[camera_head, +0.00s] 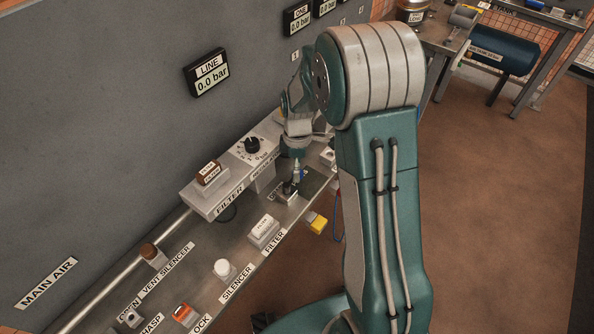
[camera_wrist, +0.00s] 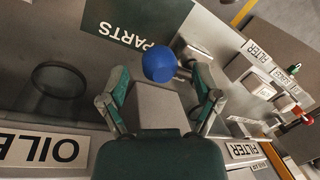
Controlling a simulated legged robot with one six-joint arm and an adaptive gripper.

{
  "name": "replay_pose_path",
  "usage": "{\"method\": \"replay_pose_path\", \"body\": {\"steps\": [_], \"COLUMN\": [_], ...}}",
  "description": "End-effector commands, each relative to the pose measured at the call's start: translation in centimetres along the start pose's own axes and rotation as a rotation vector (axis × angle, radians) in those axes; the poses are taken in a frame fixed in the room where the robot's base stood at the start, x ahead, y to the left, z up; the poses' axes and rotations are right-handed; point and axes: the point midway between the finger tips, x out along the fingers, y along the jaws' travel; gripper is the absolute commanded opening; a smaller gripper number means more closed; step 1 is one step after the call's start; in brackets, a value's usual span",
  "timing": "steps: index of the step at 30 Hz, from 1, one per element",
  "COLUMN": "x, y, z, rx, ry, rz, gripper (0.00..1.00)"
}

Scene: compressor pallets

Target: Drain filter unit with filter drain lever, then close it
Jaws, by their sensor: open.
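In the head view the filter unit (camera_head: 200,198) is a pale box labelled FILTER against the grey wall, with a brown-and-white labelled piece on top. I cannot make out a filter drain lever for certain. In the wrist view my gripper (camera_wrist: 163,71) is open, its two teal-and-grey fingers spread on either side of a round blue knob (camera_wrist: 159,65). The knob looks apart from both fingers; its depth is hard to judge. A grey block (camera_wrist: 158,107) shows below it. FILTER labels (camera_wrist: 258,50) are at the right. My arm hides part of the bench in the head view.
The line gauge (camera_head: 207,75) reads 0.0 bar. A black regulator knob (camera_head: 251,145) is right of the filter unit. A PARTS mat (camera_wrist: 135,22) is behind the blue knob.

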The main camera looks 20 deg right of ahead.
Motion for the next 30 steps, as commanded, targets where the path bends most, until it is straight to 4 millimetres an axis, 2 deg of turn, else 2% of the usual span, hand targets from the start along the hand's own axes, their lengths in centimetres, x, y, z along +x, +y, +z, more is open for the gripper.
{"method": "replay_pose_path", "body": {"steps": [4,12,17,18,30], "x": [1.03,1.14,1.13,1.14,1.11], "y": [-0.01,0.0,0.02,0.06,0.14], "z": [0.0,0.0,0.0,-0.02,-0.1], "rx": [0.0,0.0,0.0,0.0,0.009], "ry": [0.0,0.0,0.0,0.0,0.004], "rz": [0.0,0.001,0.001,0.002,0.005], "gripper": [0.82,0.82,0.11,0.04,0.01]}}
